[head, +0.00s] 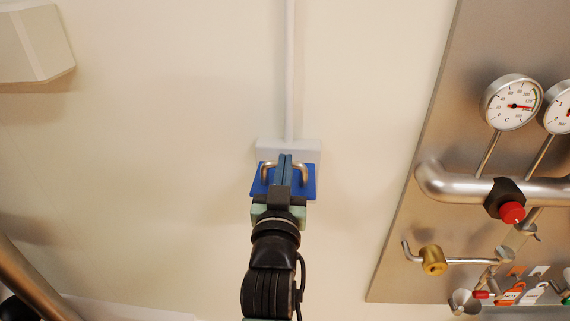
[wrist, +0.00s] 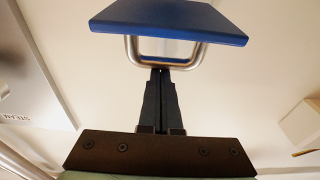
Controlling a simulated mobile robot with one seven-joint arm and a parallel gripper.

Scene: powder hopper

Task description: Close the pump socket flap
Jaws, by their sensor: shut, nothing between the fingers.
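The pump socket (head: 268,150) is a pale grey box on the cream wall, at the centre of the head view. Its blue flap (head: 310,186) sits at the lower front of the box and carries a bent metal handle (head: 303,173). My gripper (head: 286,160) is in front of the flap, between the handle's two legs, and hides its middle. In the wrist view the flap (wrist: 170,20) is at the top, with the handle (wrist: 196,56) below it. The shut, empty fingers (wrist: 160,72) reach the handle's crossbar; I cannot tell whether they touch it. The flap's exact angle is unclear.
A pale conduit (head: 290,70) runs up from the socket. At right stands a metal panel (head: 440,110) with gauges (head: 513,102), a thick pipe (head: 455,187) and a red knob (head: 512,212). A pale box (head: 30,42) is at upper left. The wall around the socket is clear.

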